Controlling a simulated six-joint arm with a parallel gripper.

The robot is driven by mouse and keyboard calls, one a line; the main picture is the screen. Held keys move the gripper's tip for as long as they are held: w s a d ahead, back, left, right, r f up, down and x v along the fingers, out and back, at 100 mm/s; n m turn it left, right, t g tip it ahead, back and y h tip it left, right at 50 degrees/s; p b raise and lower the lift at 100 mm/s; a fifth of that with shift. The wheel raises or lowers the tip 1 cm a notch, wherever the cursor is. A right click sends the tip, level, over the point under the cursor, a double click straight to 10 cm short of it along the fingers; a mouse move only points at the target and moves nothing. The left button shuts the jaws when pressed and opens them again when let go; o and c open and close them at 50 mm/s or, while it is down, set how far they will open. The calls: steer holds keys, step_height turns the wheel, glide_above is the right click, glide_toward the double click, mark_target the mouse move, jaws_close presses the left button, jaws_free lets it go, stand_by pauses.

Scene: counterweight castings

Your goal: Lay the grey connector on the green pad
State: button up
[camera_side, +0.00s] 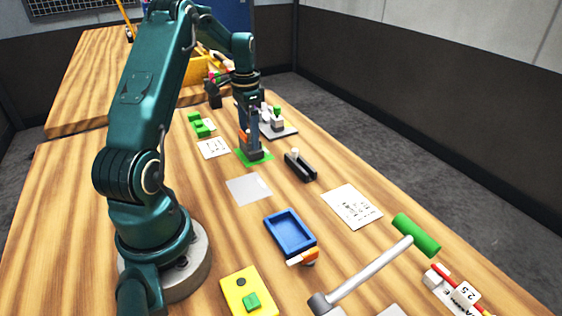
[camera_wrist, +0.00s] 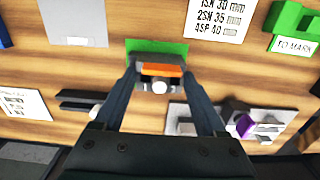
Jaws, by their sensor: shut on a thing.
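My gripper (camera_side: 250,148) points down over the green pad (camera_side: 241,153) and is shut on the grey connector (camera_side: 255,155). In the wrist view the connector (camera_wrist: 150,82) is a dark grey body with an orange strip and a pale round end, held between the two fingertips (camera_wrist: 160,78). The green pad (camera_wrist: 145,45) shows just beyond it there, partly covered by the connector. In the side view the connector is low over the pad; I cannot tell whether it touches.
A black holder with a white peg (camera_side: 301,167) stands right of the pad. A grey plate with small parts (camera_side: 289,131) stands behind. A pale square sheet (camera_side: 249,188) and a blue tray (camera_side: 291,233) lie in front. Green blocks (camera_side: 201,128) lie left.

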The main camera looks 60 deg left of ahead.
steer(key=shift+f, duration=0.35)
steer(key=o, duration=1.2)
steer(key=shift+r, duration=3.55)
steer(key=shift+d, duration=0.1)
